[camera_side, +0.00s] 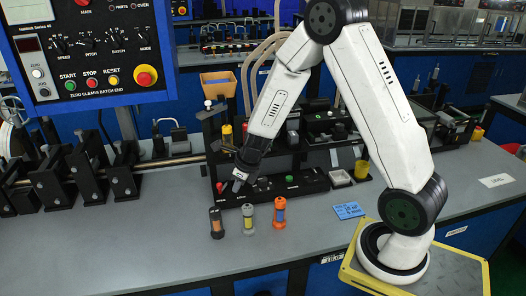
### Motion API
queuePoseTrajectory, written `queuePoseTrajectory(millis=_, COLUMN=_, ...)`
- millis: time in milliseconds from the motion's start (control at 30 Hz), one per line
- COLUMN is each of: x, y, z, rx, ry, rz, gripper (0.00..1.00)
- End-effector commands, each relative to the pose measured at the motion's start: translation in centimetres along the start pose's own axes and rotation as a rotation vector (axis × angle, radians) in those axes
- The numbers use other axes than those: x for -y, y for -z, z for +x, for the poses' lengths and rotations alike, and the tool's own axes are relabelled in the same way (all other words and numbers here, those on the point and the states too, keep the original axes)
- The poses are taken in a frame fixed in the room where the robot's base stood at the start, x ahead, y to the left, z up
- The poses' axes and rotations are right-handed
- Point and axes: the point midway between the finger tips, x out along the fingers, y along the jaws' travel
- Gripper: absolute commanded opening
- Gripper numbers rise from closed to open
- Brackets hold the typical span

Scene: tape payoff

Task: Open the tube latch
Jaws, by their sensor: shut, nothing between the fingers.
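My gripper (237,186) points down and left in front of the black rack (213,140), above the small tubes on the bench. It looks shut and empty, though its fingertips are small in this view. A dark tube with a brownish band (216,222), a grey tube with a yellow band (248,218) and an orange tube with a blue band (279,212) stand upright in a row on the grey bench, apart from my gripper. I cannot make out which part is the tube latch; my gripper and wrist hide some of the rack.
A row of black clamps on a rail (92,175) stands at the left. A control panel (85,50) hangs at the upper left. A blue card (348,210) and a yellow cup (361,170) are at the right. The front of the bench (150,250) is clear.

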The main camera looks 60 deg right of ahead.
Motion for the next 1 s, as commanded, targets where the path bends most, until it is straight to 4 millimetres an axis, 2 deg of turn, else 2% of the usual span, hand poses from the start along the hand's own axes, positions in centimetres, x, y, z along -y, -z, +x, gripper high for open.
queuePoseTrajectory(millis=633, x=-0.4, y=-0.1, z=-6.8, rx=0.001, ry=0.001, rz=0.0, gripper=0.0)
queuePoseTrajectory(millis=1000, x=-0.6, y=0.0, z=-8.6, rx=-0.001, ry=0.0, rz=0.001, gripper=0.0)
